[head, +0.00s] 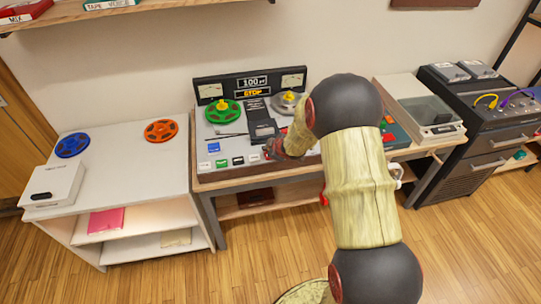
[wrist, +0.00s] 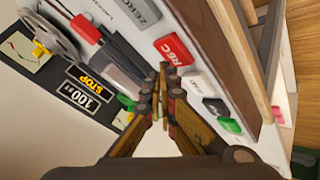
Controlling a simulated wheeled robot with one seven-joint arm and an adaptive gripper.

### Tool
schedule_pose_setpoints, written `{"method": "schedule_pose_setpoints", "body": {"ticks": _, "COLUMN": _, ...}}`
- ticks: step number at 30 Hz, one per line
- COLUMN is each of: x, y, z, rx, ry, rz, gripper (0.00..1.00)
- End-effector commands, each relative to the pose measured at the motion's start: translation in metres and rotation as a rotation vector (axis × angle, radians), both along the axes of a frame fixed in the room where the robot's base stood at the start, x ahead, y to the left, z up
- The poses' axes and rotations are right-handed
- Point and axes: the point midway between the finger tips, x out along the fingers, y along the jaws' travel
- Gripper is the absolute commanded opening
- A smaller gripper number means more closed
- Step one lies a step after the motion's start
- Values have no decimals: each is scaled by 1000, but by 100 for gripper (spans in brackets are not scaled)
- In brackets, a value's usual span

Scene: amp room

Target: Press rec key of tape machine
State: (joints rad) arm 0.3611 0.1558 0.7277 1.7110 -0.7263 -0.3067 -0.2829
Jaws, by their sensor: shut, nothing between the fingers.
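The tape machine (head: 230,150) stands on a bench, with a green reel and a display reading 100 and STOP. Its red REC key (wrist: 173,50) shows in the wrist view, between a grey ZERO key (wrist: 137,12) and a white key (wrist: 196,83). My gripper (wrist: 163,68) is shut and empty, its tips just beside the lower edge of the REC key in the picture. I cannot tell whether they touch it. In the head view my gripper (head: 272,151) is over the front row of keys, and the REC key is mostly hidden there.
A black key (wrist: 214,106) and a green key (wrist: 231,125) continue the row. A dark head cover (head: 262,128) rises behind the keys. A white shelf unit (head: 125,185) with two reels stands left; a turntable (head: 435,120) and a black rack (head: 480,100) stand right.

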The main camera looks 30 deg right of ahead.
Motion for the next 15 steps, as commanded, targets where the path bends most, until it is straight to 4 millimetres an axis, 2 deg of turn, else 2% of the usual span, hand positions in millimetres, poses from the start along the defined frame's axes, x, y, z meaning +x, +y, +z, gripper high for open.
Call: {"method": "schedule_pose_setpoints", "body": {"ticks": 15, "x": 0, "y": 0, "z": -8, "rx": 0, "ry": 0, "rz": 0, "gripper": 0}}
